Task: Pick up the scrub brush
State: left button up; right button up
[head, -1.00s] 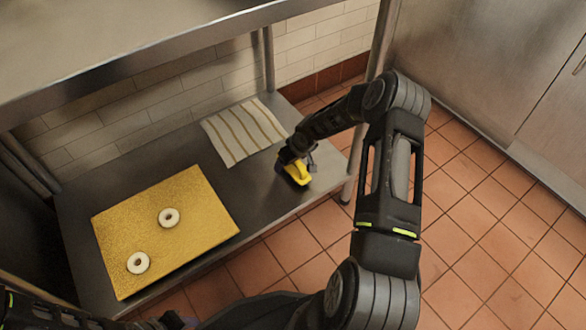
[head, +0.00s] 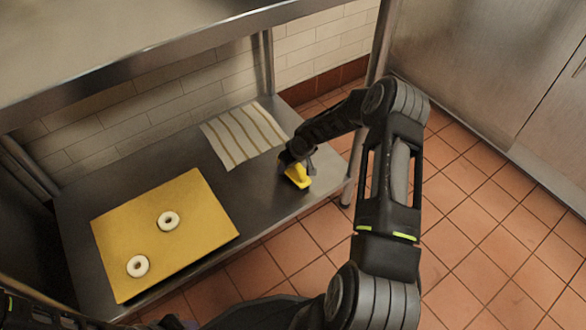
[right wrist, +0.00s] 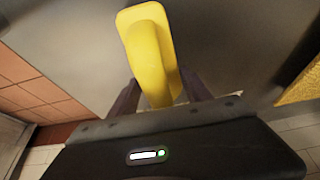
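The yellow scrub brush (head: 298,176) is near the right end of the steel shelf, at the end of my right arm. My right gripper (head: 288,160) is at the brush from above and hides part of it. In the right wrist view the yellow brush (right wrist: 150,50) lies between the two dark fingers (right wrist: 160,92), which close in on both its sides. Its bristles are hidden, and I cannot tell whether it touches the shelf. My left gripper is not clearly visible.
A striped towel (head: 243,135) lies at the back. An upper shelf (head: 150,62) overhangs. A shelf post (head: 380,40) stands near my right forearm.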

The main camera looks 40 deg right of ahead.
jog(key=c, duration=0.9)
jog(key=shift+c, duration=0.2)
notch_tip(320, 180, up, 9)
jog(key=p, duration=0.4)
jog(key=shift+r, duration=0.55)
jog(key=o, duration=0.8)
jog(key=c, duration=0.6)
jog(key=shift+c, duration=0.2)
